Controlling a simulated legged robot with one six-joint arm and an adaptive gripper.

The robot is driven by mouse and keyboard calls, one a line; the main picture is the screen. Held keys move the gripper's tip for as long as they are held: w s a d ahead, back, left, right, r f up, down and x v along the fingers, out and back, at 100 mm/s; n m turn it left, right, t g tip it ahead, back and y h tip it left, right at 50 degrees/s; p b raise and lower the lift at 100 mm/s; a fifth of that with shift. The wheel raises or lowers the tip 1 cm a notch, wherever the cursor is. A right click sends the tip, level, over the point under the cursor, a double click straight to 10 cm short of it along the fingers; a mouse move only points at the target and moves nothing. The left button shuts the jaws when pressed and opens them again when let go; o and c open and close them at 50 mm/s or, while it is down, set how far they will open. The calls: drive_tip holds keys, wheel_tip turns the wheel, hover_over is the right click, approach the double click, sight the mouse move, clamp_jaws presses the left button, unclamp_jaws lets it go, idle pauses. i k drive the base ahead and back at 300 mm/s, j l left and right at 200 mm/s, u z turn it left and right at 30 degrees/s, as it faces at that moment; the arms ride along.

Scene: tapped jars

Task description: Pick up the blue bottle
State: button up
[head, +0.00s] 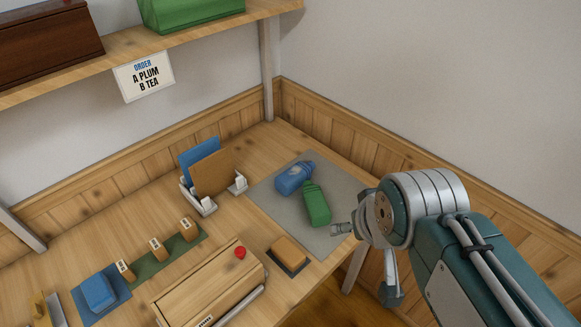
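The blue bottle (292,178) lies on its side on a grey mat (332,235) at the right part of the table. A green bottle (316,205) lies close beside it, on its lower right. My arm comes in from the right, and its end, my gripper (372,245), is at the mat's right edge, to the right of both bottles and apart from the blue one. Its fingers are partly hidden by the wrist, so I cannot tell whether they are open or shut. I see nothing held in it.
A white rack (207,205) holding blue and brown boards stands left of the mat. A sponge-like tan block (290,250) lies in front. A wooden box (210,285) with a red knob is at front centre. Walls close the back and right.

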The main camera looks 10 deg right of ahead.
sight(293, 177)
drive_tip(key=i+l+u, duration=0.1)
drive_tip(key=u, duration=0.3)
drive_tip(key=i+l+u, duration=0.1)
drive_tip(key=u, duration=0.3)
drive_tip(key=l, duration=0.8)
